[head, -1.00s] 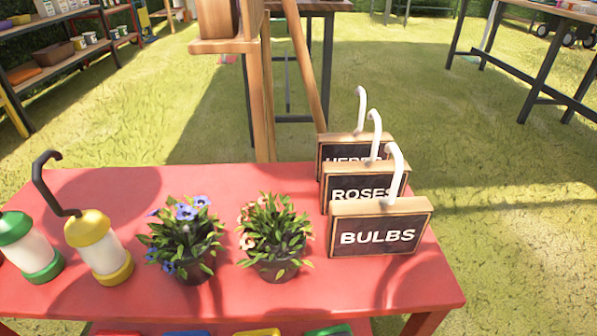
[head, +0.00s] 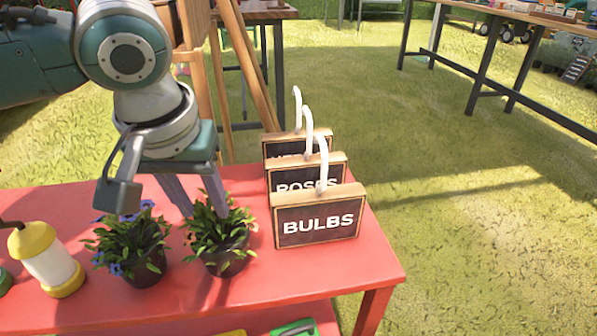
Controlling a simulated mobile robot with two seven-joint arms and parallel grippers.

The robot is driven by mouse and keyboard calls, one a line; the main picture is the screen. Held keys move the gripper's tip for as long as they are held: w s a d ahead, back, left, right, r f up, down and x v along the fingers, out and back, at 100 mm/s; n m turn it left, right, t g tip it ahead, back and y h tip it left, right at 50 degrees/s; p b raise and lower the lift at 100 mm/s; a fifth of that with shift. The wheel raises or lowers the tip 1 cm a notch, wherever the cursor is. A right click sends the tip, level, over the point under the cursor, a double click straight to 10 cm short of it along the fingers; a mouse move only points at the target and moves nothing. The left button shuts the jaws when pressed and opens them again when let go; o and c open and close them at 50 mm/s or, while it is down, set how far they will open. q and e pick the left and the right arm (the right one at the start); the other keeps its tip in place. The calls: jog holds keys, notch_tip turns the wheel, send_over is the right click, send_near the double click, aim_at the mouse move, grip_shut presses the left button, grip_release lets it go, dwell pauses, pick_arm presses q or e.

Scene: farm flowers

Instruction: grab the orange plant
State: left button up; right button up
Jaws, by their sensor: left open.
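The orange plant (head: 222,243) stands upright in a dark pot on the red table, between the blue-flowered plant and the signs. Its orange flowers are mostly hidden now behind my arm and the leaves. My left gripper (head: 207,212) comes down from above, with its fingers pointing at the top of this plant. The fingers are open and their tips overlap the upper leaves in the picture. Whether they touch the leaves I cannot tell. My right gripper is not in view.
The blue-flowered plant (head: 132,246) stands close on the left. A yellow lantern (head: 49,262) is further left. Several chalkboard signs, the front one reading BULBS (head: 318,222), stand close on the right. The red table (head: 330,277) is clear at its front right.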

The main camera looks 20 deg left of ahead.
aim_at(216, 226)
pick_arm(q)
jog(key=b+x, duration=0.3)
jog(key=x, duration=0.3)
jog(key=shift+w+d+b, duration=0.15)
jog(key=shift+w+b, duration=0.05)
jog(key=shift+b, duration=0.15)
jog(key=shift+c, duration=0.2)
grip_shut()
dwell(0.9)
